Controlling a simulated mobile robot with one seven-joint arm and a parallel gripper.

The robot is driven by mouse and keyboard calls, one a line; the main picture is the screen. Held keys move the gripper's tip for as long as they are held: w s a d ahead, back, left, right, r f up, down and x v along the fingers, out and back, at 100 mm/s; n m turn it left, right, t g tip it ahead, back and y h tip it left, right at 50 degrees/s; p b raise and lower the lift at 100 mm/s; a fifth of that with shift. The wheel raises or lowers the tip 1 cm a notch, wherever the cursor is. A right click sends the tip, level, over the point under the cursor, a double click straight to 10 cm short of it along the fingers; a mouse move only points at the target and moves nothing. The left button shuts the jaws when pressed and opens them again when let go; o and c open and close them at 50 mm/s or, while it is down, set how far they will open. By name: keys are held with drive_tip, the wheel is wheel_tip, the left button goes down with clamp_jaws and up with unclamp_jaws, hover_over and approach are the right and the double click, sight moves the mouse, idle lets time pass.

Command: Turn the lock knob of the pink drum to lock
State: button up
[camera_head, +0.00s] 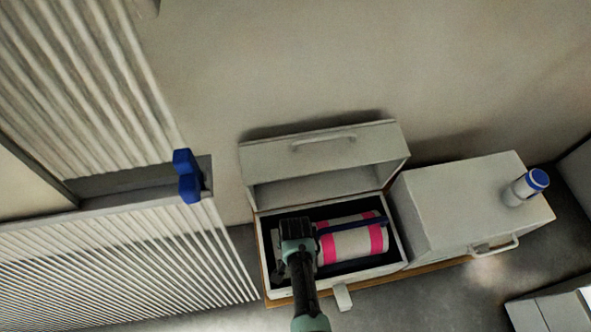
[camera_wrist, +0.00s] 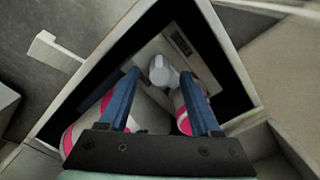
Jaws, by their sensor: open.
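The pink drum (camera_head: 348,243), off-white with bright pink bands, lies on its side in an open box (camera_head: 400,243). My gripper (camera_head: 384,219) reaches over it from the left in the head view, its blue fingers running along the drum's top. In the wrist view the two blue fingers are apart, and my gripper (camera_wrist: 165,80) is open with nothing clamped. A small pale knob-like piece (camera_wrist: 160,71) shows between and just beyond the fingertips; I cannot tell whether they touch it. The drum's pink bands (camera_wrist: 183,122) show beside the fingers, which hide part of it.
The box's lid (camera_head: 325,152) stands raised behind the drum. The box walls are close around my gripper. A closed pale box (camera_head: 450,205) stands to the right, with a blue-capped canister (camera_head: 524,189) on top. A blue handle (camera_head: 187,176) sticks out from the ribbed panels at left.

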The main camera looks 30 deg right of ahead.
wheel_tip(320, 180, up, 11)
drive_tip(key=p, duration=0.4)
drive_tip(key=shift+f, duration=0.1)
